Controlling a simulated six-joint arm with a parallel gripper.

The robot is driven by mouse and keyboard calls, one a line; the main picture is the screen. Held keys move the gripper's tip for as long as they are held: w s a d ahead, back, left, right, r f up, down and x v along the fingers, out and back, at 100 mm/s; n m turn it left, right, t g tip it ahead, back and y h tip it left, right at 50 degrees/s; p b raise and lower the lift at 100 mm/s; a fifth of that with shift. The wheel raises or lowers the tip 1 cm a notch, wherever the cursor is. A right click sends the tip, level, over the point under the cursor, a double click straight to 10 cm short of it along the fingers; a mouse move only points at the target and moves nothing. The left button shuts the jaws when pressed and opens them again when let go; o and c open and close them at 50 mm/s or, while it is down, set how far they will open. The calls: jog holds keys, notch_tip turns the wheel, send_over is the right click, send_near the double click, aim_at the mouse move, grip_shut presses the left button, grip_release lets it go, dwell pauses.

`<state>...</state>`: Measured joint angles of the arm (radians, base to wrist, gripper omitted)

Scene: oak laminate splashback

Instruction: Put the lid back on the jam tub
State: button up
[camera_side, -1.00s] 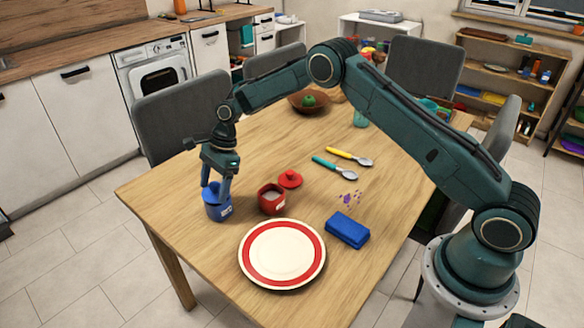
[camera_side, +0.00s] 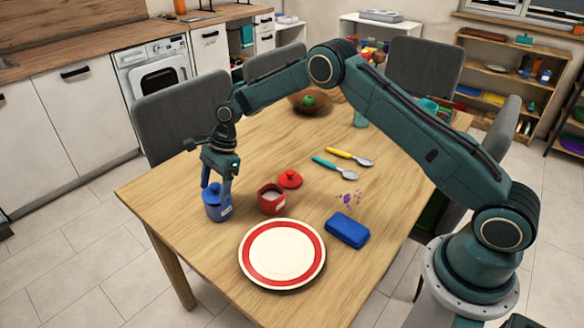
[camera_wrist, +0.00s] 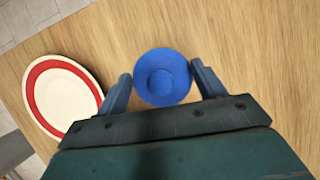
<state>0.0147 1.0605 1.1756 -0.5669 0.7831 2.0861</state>
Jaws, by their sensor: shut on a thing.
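A blue tub (camera_side: 218,209) with a white label stands near the table's left edge. Its blue lid (camera_wrist: 162,77) is on top, and in the wrist view it shows round from above, between my fingers. My gripper (camera_side: 217,187) points down and is shut on the blue lid, with a finger on either side. A red tub (camera_side: 270,203) stands open to the right of the blue one, pale inside. A red lid (camera_side: 290,179) with a knob lies on the table just behind it. The labels are too small to read, so I cannot tell which tub holds jam.
A red-rimmed plate (camera_side: 282,254) lies in front of the tubs, with a blue sponge (camera_side: 347,230) to its right. Purple specks (camera_side: 348,200), a teal-handled spoon (camera_side: 335,168) and a yellow-handled spoon (camera_side: 349,157) lie behind. A brown bowl (camera_side: 309,106) stands farther back.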

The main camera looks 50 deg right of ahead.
jog(key=o, duration=1.1)
jog(key=shift+o, duration=0.2)
jog(key=shift+r, duration=0.1)
jog(key=shift+r, duration=3.4)
grip_shut()
